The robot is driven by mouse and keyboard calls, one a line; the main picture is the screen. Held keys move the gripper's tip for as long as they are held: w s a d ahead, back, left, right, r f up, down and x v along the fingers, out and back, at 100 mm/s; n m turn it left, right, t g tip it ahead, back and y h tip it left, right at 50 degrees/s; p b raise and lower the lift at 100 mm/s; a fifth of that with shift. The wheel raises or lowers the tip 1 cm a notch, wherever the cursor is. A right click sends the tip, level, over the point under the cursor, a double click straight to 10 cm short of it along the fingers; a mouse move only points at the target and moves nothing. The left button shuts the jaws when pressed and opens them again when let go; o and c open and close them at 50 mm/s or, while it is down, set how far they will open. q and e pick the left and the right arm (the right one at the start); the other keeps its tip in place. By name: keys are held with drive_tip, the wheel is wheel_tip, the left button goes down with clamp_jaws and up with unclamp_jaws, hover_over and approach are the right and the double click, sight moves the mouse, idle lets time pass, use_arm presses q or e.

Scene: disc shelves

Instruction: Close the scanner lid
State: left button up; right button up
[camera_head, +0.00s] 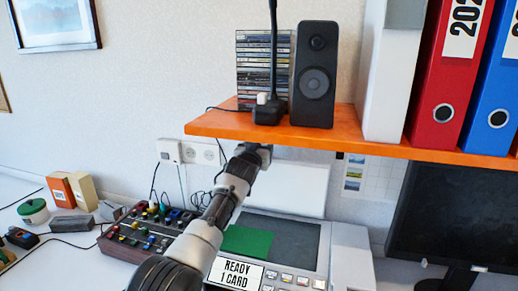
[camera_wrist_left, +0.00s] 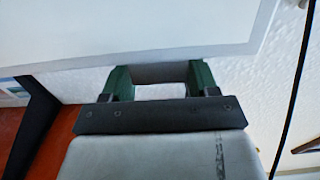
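The scanner (camera_head: 350,255) stands on the desk under the shelf. Its white lid (camera_head: 300,187) is raised and leans up at the back. A green card (camera_head: 247,241) lies on the scanner's dark bed, and its front panel reads "READY 1 CARD". My left arm reaches up across the scanner. My left gripper (camera_head: 257,150) is by the lid's upper left corner, just under the shelf edge. In the left wrist view, the two green fingers (camera_wrist_left: 160,70) are apart, close to the grey edge of a white panel (camera_wrist_left: 150,25). Contact is unclear. My right gripper is not in view.
An orange shelf (camera_head: 220,124) overhangs the lid, bearing a speaker (camera_head: 314,75), a disc stack and binders. A button box (camera_head: 130,238) sits left of the scanner. A dark monitor (camera_head: 455,215) stands at the right. Cables hang by the wall socket.

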use_arm(q)
drive_tip(key=c, duration=0.8)
drive_tip(key=shift+s+a+f+t, duration=0.1)
drive_tip(key=shift+s+f+t, duration=0.1)
drive_tip(key=shift+s, duration=0.25)
drive_tip(key=shift+s+a+f+t, duration=0.1)
drive_tip(key=shift+s+t, duration=0.1)
drive_tip(key=shift+s, duration=0.2)
drive_tip(key=shift+c, duration=0.2)
drive_tip(key=s+a+f+t+b, duration=0.1)
drive_tip(key=s+f+t+b, duration=0.1)
drive_tip(key=s+b, duration=0.3)
drive_tip(key=s+a+f+t+h+b, duration=0.1)
drive_tip(key=s+f+t+b, duration=0.2)
drive_tip(key=s+t+b, duration=0.1)
drive_tip(key=s+b, duration=0.1)
drive_tip(key=s, duration=0.1)
drive_tip(key=shift+s+a+f, duration=0.15)
drive_tip(key=shift+s+f, duration=0.2)
drive_tip(key=shift+s, duration=0.05)
drive_tip(key=o, duration=1.3)
drive_tip(key=v, duration=1)
drive_tip(key=shift+s+f+b, duration=0.25)
drive_tip(key=shift+f+b, duration=0.05)
drive_tip(key=shift+b, duration=0.05)
